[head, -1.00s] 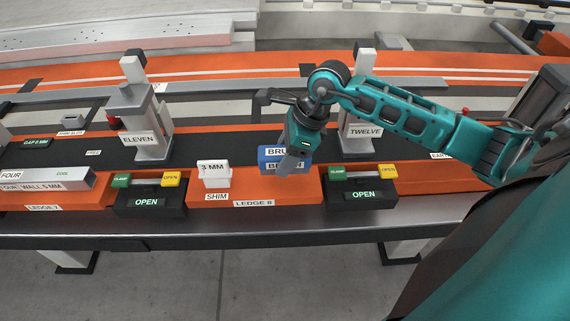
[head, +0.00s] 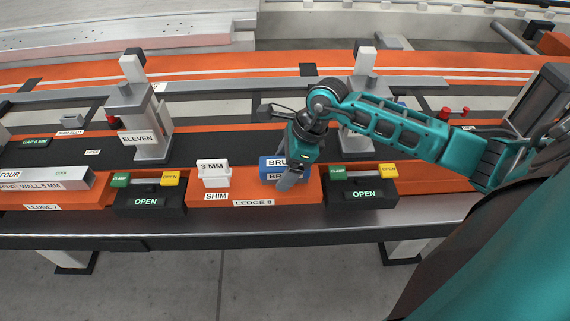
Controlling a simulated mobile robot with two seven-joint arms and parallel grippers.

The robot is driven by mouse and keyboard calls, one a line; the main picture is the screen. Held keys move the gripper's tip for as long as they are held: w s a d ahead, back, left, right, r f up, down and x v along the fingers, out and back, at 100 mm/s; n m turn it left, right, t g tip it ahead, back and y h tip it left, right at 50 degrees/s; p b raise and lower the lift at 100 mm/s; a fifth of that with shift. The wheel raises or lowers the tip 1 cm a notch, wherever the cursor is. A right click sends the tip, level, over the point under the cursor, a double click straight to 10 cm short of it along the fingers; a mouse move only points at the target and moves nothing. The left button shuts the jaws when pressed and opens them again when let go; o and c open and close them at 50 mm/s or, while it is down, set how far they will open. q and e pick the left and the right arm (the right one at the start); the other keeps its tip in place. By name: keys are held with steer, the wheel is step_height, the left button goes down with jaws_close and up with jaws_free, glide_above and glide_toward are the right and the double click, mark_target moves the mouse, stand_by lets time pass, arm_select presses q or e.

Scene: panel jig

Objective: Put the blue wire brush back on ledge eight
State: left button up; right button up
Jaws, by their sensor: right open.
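The blue brush (head: 269,170), with white labels partly reading "BRU", sits at ledge eight (head: 220,196), an orange ledge labelled "LEDGE 8". It appears to rest on the ledge top; its underside contact is hard to make out. My right gripper (head: 290,181) comes down over the brush's right part and hides it. Its jaws are open around or beside the brush; I cannot tell if a finger still touches it. My left gripper is not in view.
A white 3 MM shim (head: 213,170) stands left of the brush on the same ledge. Clamp units reading OPEN flank the ledge, one left (head: 147,201) and one right (head: 362,194). Post eleven (head: 140,125) stands behind left; my right arm partly covers the post behind right.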

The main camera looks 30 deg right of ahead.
steer(key=v, duration=1.2)
steer(key=shift+r+p, duration=0.2)
steer(key=shift+p, duration=0.1)
steer(key=shift+a, duration=0.15)
